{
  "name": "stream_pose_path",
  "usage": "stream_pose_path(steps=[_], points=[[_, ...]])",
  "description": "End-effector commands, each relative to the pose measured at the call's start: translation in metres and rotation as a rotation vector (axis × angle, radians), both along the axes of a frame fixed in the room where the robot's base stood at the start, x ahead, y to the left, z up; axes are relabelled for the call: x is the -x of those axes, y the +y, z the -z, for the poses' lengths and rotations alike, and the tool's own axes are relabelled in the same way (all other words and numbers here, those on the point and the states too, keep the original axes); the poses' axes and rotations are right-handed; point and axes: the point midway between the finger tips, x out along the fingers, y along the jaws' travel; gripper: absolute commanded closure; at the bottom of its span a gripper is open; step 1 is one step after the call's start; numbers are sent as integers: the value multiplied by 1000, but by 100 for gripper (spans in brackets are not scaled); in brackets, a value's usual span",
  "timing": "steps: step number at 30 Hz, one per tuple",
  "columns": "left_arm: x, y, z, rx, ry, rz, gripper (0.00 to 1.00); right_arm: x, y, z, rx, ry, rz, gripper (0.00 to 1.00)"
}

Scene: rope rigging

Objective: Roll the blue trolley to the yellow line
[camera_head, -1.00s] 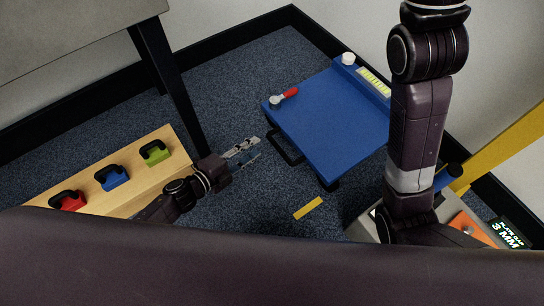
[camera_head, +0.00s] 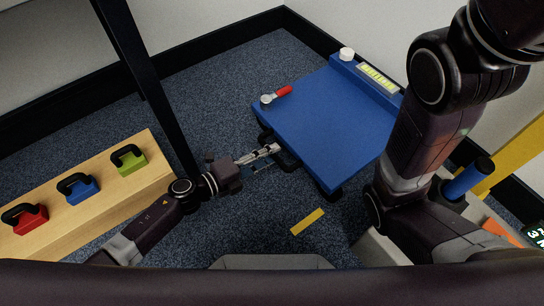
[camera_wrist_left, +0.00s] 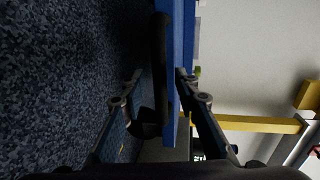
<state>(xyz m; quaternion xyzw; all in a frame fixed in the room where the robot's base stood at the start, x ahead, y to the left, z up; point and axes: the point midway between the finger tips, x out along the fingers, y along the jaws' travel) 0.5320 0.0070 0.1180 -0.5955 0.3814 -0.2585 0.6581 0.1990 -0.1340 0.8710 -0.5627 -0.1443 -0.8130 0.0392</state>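The blue trolley (camera_head: 325,125) stands on the dark blue carpet, with a red-handled lever (camera_head: 276,95) and a white knob (camera_head: 346,54) on its deck. Its black handle (camera_head: 287,160) sticks out at its near left side. The short yellow line (camera_head: 307,221) lies on the carpet on the near side of the trolley. My left gripper (camera_head: 266,156) is at the handle. In the left wrist view its fingers (camera_wrist_left: 158,78) are apart, with the black handle bar (camera_wrist_left: 160,50) appearing between them. I cannot tell whether they touch it. My right gripper is out of view.
A wooden block (camera_head: 100,207) with red, blue and green padlock-shaped pieces stands at left. A dark table leg (camera_head: 150,80) rises behind my left arm. My right arm blocks part of the right side. Carpet around the yellow line is clear.

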Motion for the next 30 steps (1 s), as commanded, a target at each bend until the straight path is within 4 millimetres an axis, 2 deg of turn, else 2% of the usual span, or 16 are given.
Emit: stream_pose_path(steps=[4, 12, 20, 30], points=[[-7, -8, 4, -1, 0, -1, 71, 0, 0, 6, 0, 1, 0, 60], [-8, -10, 3, -2, 1, -1, 71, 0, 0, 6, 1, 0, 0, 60], [-7, -10, 3, 0, 1, -1, 99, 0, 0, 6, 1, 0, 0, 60], [-7, -9, 3, -1, 2, -1, 100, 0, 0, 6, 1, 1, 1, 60]])
